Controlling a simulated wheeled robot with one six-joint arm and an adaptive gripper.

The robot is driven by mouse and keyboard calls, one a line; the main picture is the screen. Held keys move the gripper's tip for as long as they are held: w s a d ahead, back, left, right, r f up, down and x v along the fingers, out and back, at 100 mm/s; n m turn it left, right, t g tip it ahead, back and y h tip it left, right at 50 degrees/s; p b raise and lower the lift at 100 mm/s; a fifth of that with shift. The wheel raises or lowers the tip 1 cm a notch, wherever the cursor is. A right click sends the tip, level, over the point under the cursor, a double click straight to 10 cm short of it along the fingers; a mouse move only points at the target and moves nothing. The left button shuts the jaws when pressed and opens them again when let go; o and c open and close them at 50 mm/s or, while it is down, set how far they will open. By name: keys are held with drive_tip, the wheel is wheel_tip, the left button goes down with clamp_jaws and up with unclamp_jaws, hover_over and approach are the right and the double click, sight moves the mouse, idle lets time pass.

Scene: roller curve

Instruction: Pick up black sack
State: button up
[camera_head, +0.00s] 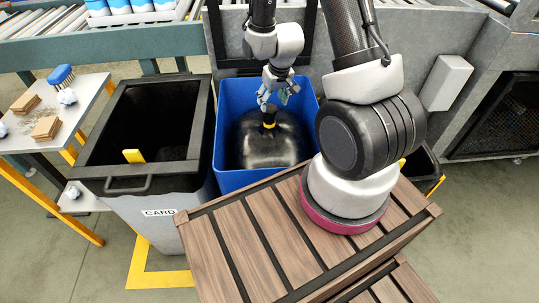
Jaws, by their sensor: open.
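The black sack (268,145) is a shiny, bulging bag with a yellow tie at its neck. It sits inside a blue bin (229,178) in the middle of the head view. My gripper (270,108) points down just above the sack's yellow neck. Its fingers are open around or beside the neck; I cannot tell whether they touch it. The sack's lower part is hidden by the bin's wall, and its right side lies partly near my arm.
A grey card bin (166,212) with a black rim stands left of the blue bin. A conveyor (150,45) runs behind. A grey box (445,82) is mounted at right.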

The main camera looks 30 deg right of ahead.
sight(268, 117)
drive_tip(key=x, duration=1)
drive_tip(key=shift+s+a+f, duration=0.15)
drive_tip(key=shift+a, duration=0.1)
clamp_jaws()
